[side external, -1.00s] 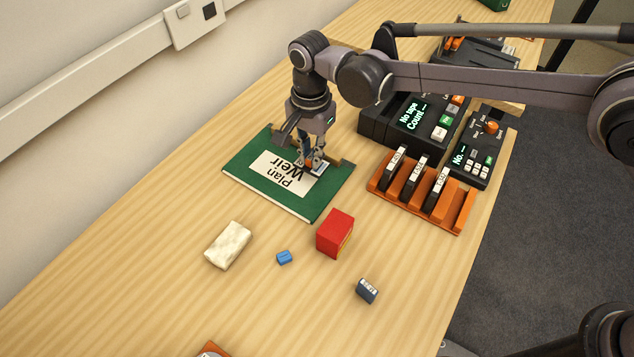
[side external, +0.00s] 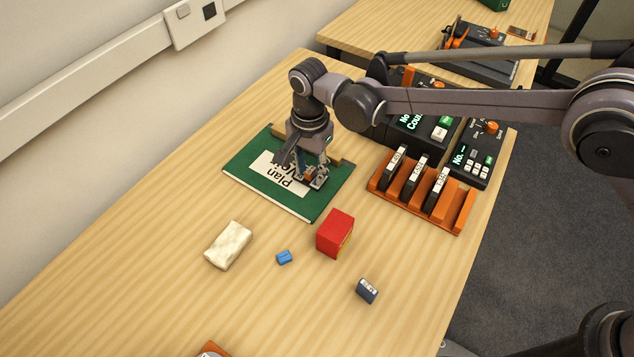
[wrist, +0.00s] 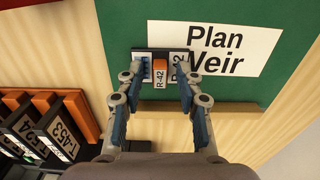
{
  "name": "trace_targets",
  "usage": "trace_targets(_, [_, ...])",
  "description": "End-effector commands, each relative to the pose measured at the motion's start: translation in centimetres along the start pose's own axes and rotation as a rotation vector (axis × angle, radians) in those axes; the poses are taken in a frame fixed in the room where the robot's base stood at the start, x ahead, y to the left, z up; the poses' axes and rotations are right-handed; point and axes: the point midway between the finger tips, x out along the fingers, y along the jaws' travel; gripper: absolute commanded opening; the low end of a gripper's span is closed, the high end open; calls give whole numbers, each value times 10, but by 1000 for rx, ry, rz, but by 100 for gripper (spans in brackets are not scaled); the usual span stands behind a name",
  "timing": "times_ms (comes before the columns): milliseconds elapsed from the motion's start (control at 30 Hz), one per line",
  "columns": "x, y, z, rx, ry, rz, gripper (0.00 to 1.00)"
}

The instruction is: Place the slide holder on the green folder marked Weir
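The slide holder (wrist: 160,65), a small dark and white piece with an orange raised part and R-42 labels, lies on the green folder (side external: 251,174). In the wrist view it is beside the white "Plan Weir" label (wrist: 232,38) and slightly overlaps its left end. My gripper (wrist: 163,72) is right over the holder. Its two fingertips stand on either side of the orange part, with gaps showing, so it looks open. In the side external view my gripper (side external: 312,178) hides most of the holder.
An orange rack (side external: 455,216) with several labelled dark cassettes stands right of the folder. Dark devices (side external: 478,152) stand behind it. A red box (side external: 335,233), a blue block (side external: 284,257), a pale block (side external: 229,245) and a dark labelled piece (side external: 367,290) lie in front.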

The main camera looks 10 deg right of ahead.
Motion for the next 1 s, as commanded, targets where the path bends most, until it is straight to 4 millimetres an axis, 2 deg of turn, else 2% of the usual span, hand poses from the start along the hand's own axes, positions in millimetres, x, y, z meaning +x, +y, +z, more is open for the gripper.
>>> trace_targets(233, [-1,0,0,0,0,0,36])
trace_targets(367, [-11,0,0,0,0,0,36])
trace_targets(800, [-93,0,0,0,0,0,36])
trace_targets(1000, [-116,0,0,0,0,0,36])
